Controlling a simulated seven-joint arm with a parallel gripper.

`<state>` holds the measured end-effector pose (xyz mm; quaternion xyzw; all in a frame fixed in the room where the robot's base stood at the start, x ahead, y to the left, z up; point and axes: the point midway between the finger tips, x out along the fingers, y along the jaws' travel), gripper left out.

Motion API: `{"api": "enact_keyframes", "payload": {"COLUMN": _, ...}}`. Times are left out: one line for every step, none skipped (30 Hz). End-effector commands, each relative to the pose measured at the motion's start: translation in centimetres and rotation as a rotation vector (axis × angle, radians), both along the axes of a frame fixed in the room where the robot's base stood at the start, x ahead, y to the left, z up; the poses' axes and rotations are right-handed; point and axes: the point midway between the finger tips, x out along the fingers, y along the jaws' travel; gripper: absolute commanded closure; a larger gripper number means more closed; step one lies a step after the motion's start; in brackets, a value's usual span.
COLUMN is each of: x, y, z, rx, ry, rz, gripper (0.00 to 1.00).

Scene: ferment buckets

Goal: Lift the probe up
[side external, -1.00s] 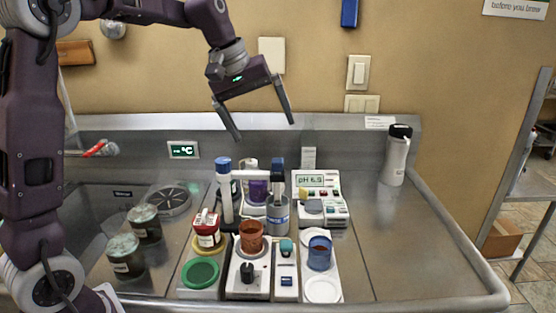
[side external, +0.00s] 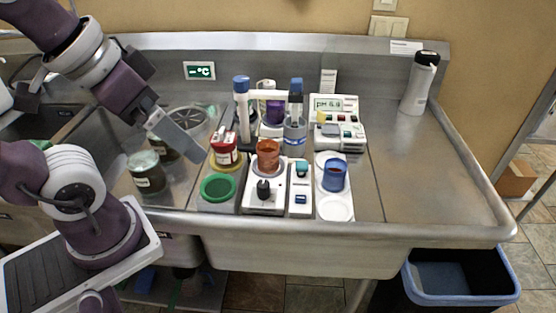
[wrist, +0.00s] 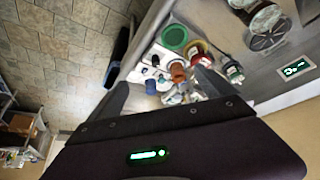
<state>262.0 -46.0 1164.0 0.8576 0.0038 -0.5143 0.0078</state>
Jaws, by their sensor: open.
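A slim probe with a dark blue top (side external: 296,97) stands upright in a grey-blue cup (side external: 295,130) at the back of the station. A white post with a blue cap (side external: 242,108) stands to its left. The pH meter (side external: 338,122) is behind and to the right, with a lit display. My gripper (side external: 180,135) is at the left in the side view, left of the red-lidded jar and well apart from the probe. In the wrist view my gripper (wrist: 163,90) has its fingers spread, with nothing between them. The probe is hard to make out there.
A red-lidded jar (side external: 225,152), a green ring (side external: 217,188), an orange cup (side external: 268,155) and a blue cup (side external: 334,175) crowd the station. Dark jars (side external: 147,172) stand at left. A white bottle (side external: 419,84) is back right. The right steel counter (side external: 420,175) is clear.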

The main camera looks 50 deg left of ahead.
Motion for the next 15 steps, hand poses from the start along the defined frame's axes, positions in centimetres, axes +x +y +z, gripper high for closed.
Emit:
{"api": "enact_keyframes", "payload": {"x": 0.0, "y": 0.0, "z": -0.1, "rx": 0.005, "ry": -0.001, "rz": -0.004, "gripper": 0.18}}
{"api": "enact_keyframes", "payload": {"x": 0.5, "y": 0.1, "z": 0.2, "rx": 0.006, "ry": 0.005, "rz": 0.005, "gripper": 0.24}}
{"api": "enact_keyframes", "payload": {"x": 1.7, "y": 0.4, "z": 1.0, "rx": 0.001, "ry": 0.016, "rz": 0.034, "gripper": 0.31}}
{"api": "enact_keyframes", "payload": {"x": 3.0, "y": 0.6, "z": 1.8, "rx": -0.007, "ry": 0.028, "rz": 0.068, "gripper": 0.37}}
{"api": "enact_keyframes", "payload": {"x": 4.7, "y": 0.9, "z": 2.7, "rx": -0.014, "ry": 0.040, "rz": 0.108, "gripper": 0.43}}
{"api": "enact_keyframes", "payload": {"x": 7.3, "y": 1.4, "z": 3.8, "rx": -0.024, "ry": 0.058, "rz": 0.173, "gripper": 0.51}}
{"api": "enact_keyframes", "payload": {"x": 9.5, "y": 1.7, "z": 4.4, "rx": -0.030, "ry": 0.071, "rz": 0.226, "gripper": 0.53}}
{"api": "enact_keyframes", "payload": {"x": 11.7, "y": 2.1, "z": 4.9, "rx": -0.035, "ry": 0.081, "rz": 0.282, "gripper": 0.53}}
{"api": "enact_keyframes", "payload": {"x": 14.7, "y": 2.7, "z": 5.2, "rx": -0.039, "ry": 0.094, "rz": 0.356, "gripper": 0.53}}
{"api": "enact_keyframes", "payload": {"x": 16.9, "y": 3.0, "z": 5.3, "rx": -0.040, "ry": 0.101, "rz": 0.411, "gripper": 0.53}}
{"api": "enact_keyframes", "payload": {"x": 19.0, "y": 3.4, "z": 5.2, "rx": -0.040, "ry": 0.106, "rz": 0.464, "gripper": 0.53}}
{"api": "enact_keyframes", "payload": {"x": 21.6, "y": 3.8, "z": 4.8, "rx": -0.040, "ry": 0.109, "rz": 0.532, "gripper": 0.53}}
{"api": "enact_keyframes", "payload": {"x": 23.4, "y": 4.1, "z": 4.4, "rx": -0.038, "ry": 0.110, "rz": 0.577, "gripper": 0.53}}
{"api": "enact_keyframes", "payload": {"x": 24.9, "y": 4.4, "z": 4.0, "rx": -0.036, "ry": 0.110, "rz": 0.619, "gripper": 0.53}}
{"api": "enact_keyframes", "payload": {"x": 26.6, "y": 4.6, "z": 3.5, "rx": -0.033, "ry": 0.108, "rz": 0.666, "gripper": 0.53}}
